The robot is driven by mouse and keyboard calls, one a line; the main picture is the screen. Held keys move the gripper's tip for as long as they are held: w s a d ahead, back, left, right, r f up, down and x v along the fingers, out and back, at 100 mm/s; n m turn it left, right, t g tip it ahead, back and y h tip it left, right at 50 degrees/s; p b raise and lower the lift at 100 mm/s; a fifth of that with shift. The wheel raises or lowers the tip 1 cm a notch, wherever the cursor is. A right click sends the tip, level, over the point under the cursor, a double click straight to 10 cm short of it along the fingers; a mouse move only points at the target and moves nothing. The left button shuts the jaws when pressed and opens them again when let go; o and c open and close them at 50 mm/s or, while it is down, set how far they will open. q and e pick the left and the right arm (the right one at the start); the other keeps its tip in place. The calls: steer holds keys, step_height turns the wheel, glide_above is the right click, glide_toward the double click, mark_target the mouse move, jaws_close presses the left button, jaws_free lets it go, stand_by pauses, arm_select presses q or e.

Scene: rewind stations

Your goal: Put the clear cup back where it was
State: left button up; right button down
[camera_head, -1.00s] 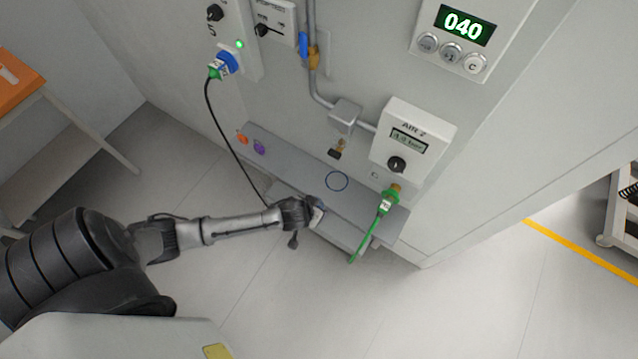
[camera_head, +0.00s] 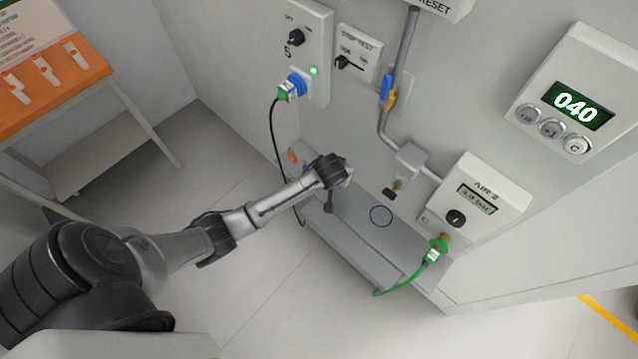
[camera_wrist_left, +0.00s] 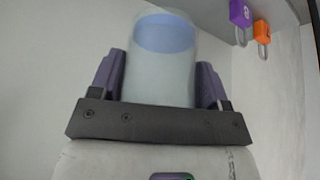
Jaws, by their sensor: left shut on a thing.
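My left gripper (camera_wrist_left: 160,85) is shut on the clear cup (camera_wrist_left: 165,60), with a finger on each side of it. The cup looks upright in the left wrist view, with a blue band near its top; I cannot tell whether that is liquid. In the head view the left gripper (camera_head: 338,172) is over the left part of the grey shelf (camera_head: 345,225), and the cup is mostly hidden behind it. A blue ring mark (camera_head: 381,216) lies bare on the shelf, to the right of and below the gripper in the picture. My right gripper is not in view.
An orange padlock (camera_wrist_left: 262,32) and a purple padlock (camera_wrist_left: 239,14) hang near the shelf. A pipe outlet (camera_head: 390,193) sticks out above the ring. A green hose plug (camera_head: 436,250) is at the right, under the AIR-2 box (camera_head: 474,198). A black cable (camera_head: 276,155) hangs at the left.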

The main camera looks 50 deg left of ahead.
arm_select(q)
steer(key=shift+w+a+f+b, duration=0.3)
steer(key=shift+a+f+b, duration=0.05)
steer(key=shift+a+f, duration=0.25)
step_height(320, 180, down, 4)
steer(key=shift+d+r+b, duration=0.1)
steer(key=shift+r+b, duration=0.1)
steer(key=shift+b, duration=0.45)
steer(key=shift+f, duration=0.35)
step_height(320, 180, down, 3)
steer(key=shift+f+b, duration=0.2)
steer(key=shift+b, duration=0.55)
steer(key=shift+f, duration=0.15)
steer(key=shift+f, duration=0.1)
steer(key=o, duration=1)
